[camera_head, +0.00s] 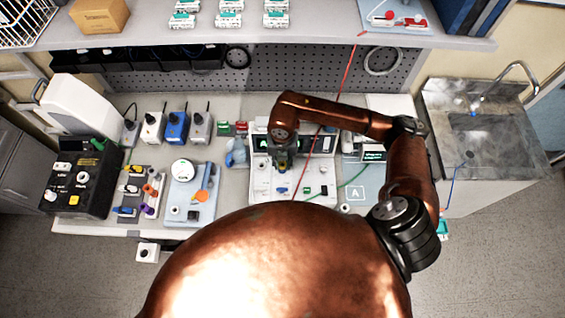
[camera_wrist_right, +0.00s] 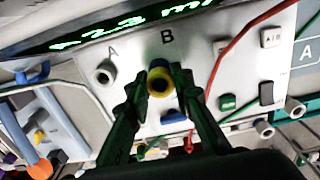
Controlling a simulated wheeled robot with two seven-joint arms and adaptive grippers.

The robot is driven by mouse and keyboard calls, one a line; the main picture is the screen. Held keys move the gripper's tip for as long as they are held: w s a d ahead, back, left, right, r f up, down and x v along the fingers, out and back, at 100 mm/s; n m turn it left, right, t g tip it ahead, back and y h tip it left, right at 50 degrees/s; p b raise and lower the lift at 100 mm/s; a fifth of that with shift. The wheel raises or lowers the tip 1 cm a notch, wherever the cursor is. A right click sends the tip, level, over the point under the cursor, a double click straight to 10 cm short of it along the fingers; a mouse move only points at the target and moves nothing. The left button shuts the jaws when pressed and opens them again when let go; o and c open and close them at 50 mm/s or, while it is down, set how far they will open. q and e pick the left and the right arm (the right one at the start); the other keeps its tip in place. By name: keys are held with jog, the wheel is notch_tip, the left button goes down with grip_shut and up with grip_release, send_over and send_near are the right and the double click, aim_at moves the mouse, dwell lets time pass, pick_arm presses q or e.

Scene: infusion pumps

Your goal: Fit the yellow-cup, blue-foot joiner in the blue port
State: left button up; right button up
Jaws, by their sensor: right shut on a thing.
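My right gripper (camera_head: 283,166) is over the front of the white pump (camera_head: 261,186). In the wrist view its dark green fingers (camera_wrist_right: 159,88) are shut on the joiner, whose yellow cup (camera_wrist_right: 159,84) faces the camera as a ring with a dark hole. The joiner is in front of the panel just below the letter B. My left gripper is not in view.
A grey port (camera_wrist_right: 105,73) sits under the letter A. A red cord (camera_head: 334,91) crosses in front of the pump, and a green cord (camera_head: 343,183) runs at its right. A black box (camera_head: 82,181) and a blue-grey tray (camera_head: 190,205) stand left. A sink (camera_head: 481,137) is right.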

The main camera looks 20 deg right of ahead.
jog(key=o, duration=0.9)
jog(key=shift+o, duration=0.5)
jog(key=o, duration=0.4)
jog(key=shift+r+p, duration=1.9)
jog(key=shift+r, duration=1.6)
